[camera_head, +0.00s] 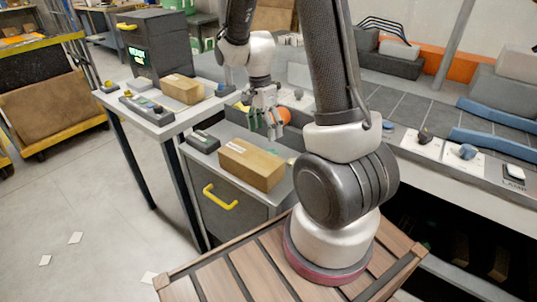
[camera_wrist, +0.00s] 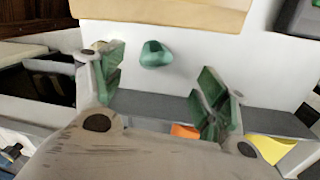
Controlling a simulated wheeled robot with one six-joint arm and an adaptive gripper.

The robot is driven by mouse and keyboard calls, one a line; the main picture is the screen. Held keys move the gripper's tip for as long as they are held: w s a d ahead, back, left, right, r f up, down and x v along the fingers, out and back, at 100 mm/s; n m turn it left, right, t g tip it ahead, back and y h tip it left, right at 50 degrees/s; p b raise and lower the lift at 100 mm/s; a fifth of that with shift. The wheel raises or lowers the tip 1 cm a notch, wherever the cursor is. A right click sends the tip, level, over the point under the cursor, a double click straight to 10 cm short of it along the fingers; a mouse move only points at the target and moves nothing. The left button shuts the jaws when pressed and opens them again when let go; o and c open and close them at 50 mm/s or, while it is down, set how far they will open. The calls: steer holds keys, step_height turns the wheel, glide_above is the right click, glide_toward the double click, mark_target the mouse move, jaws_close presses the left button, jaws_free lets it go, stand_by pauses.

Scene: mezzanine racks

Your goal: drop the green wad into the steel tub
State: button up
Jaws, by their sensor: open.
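The green wad (camera_wrist: 155,54) lies on the pale top of a grey cabinet, seen in the wrist view beside a cardboard box. In the head view a small green patch by that box may be the wad, mostly hidden. My gripper (camera_head: 265,124) hangs over the cabinet top. In the wrist view my gripper (camera_wrist: 162,80) has its green-padded fingers wide apart and empty. The wad shows between and beyond the fingertips, not touched by them. I cannot make out the steel tub for certain in either view.
A cardboard box (camera_head: 251,164) and a dark device (camera_head: 203,142) stand on the cabinet (camera_head: 225,195). An orange round thing (camera_head: 283,115) and a yellow piece (camera_wrist: 272,149) are behind my gripper. A side table (camera_head: 165,130) at left holds another box (camera_head: 182,89).

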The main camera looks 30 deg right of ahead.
mark_target(268, 150)
steer(key=f, duration=0.2)
steer(key=s+f, duration=0.1)
steer(key=f, duration=0.4)
steer(key=shift+s+d+f, duration=0.1)
steer(key=shift+s+f, duration=0.05)
steer(key=shift+f, duration=0.2)
steer(key=shift+c, duration=0.5)
steer(key=c, duration=0.8)
